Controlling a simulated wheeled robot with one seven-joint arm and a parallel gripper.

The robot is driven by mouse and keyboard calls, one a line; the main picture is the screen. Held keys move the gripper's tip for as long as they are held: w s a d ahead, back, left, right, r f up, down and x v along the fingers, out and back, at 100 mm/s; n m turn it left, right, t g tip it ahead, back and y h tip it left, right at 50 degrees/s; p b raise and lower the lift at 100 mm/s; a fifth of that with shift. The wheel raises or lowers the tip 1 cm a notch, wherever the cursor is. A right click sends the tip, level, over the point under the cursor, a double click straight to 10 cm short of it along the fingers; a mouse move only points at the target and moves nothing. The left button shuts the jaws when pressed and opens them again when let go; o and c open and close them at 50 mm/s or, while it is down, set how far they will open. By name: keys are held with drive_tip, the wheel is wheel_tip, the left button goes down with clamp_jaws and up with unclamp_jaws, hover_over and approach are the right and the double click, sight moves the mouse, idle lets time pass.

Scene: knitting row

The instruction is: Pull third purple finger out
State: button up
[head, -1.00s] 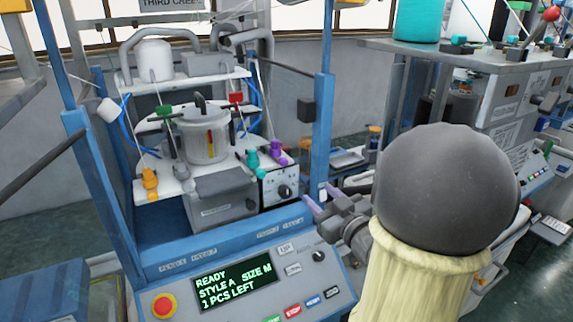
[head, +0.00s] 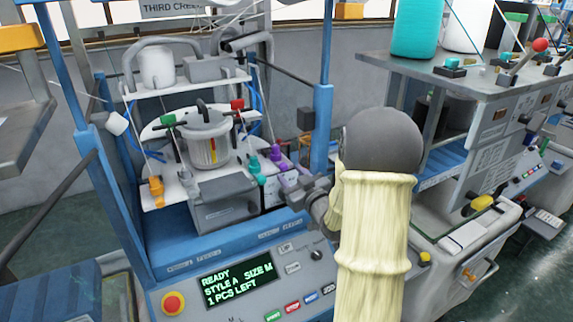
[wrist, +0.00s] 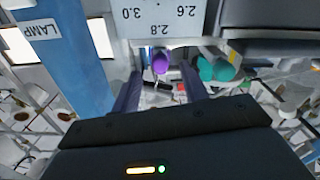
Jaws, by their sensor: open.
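The purple finger (head: 281,166) stands at the right end of the white plate on the machine, beside a teal finger (head: 254,163). In the wrist view, one purple piece (wrist: 160,62) lies just ahead of the space between my fingertips, with teal pieces (wrist: 216,68) to its right. My gripper (wrist: 160,86) is open and empty, its two dark purple jaws apart. In the head view, my gripper (head: 298,192) is just right of and below the purple finger, partly hidden by my own arm. I cannot tell whether it touches the finger.
An orange finger (head: 156,191) is at the plate's left end. A grey box (head: 224,203) sits in front of the plate. The blue post (head: 323,125) rises close to my gripper. The control panel (head: 240,283) reads READY, STYLE A, SIZE M, 1 PCS LEFT.

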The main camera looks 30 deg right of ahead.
sight(286, 169)
drive_tip(key=shift+w+p, duration=0.55)
drive_tip(key=shift+w, duration=1.4)
drive_tip(key=shift+a, duration=0.1)
clamp_jaws()
